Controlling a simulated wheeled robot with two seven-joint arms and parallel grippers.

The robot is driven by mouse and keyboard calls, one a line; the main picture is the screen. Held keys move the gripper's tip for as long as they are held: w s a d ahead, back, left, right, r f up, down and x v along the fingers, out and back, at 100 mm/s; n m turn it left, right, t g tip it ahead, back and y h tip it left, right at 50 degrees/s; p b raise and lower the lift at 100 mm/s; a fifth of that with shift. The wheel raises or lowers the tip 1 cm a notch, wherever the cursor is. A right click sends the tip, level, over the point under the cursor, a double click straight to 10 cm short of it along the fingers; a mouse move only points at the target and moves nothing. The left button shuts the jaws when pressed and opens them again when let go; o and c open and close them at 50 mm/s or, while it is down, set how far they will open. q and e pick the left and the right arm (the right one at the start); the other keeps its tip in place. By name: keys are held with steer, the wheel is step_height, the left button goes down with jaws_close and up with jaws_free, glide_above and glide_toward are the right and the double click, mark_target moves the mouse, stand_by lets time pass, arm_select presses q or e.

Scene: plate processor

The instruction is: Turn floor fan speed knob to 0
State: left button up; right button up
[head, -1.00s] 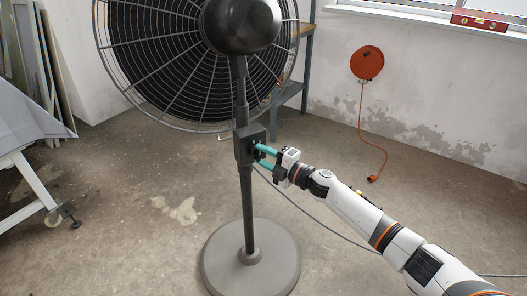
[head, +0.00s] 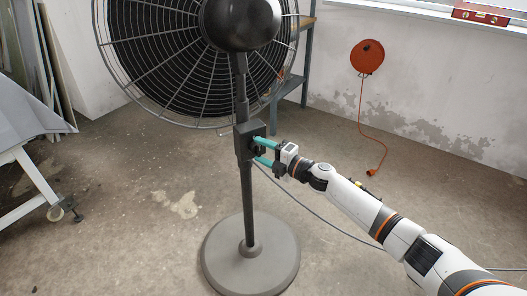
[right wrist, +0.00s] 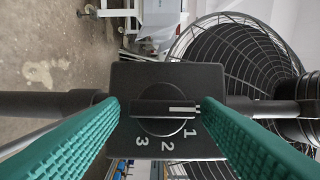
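The floor fan (head: 240,90) stands in the middle of the head view. Its dark control box (head: 243,141) is on the pole above a round base. In the right wrist view the box (right wrist: 125,75) faces me, and its round black knob (right wrist: 155,109) has a white pointer line aimed right, just above the numeral 1. Numerals 2 and 3 follow round below. No 0 is visible; my finger covers the area right of the pointer. My right gripper (head: 262,153) is at the box, its teal fingers open on either side of the knob, apart from it. My left gripper is not in view.
The fan's wire cage (head: 195,110) is above the box and its round base (head: 225,262) is on the floor. A grey cable runs right across the floor. An orange cord reel (head: 367,57) hangs on the wall. A white-legged table (head: 38,180) is at left.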

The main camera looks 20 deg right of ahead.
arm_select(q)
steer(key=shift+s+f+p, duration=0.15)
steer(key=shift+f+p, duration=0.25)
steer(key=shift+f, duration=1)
arm_select(e)
steer(key=v, duration=1.2)
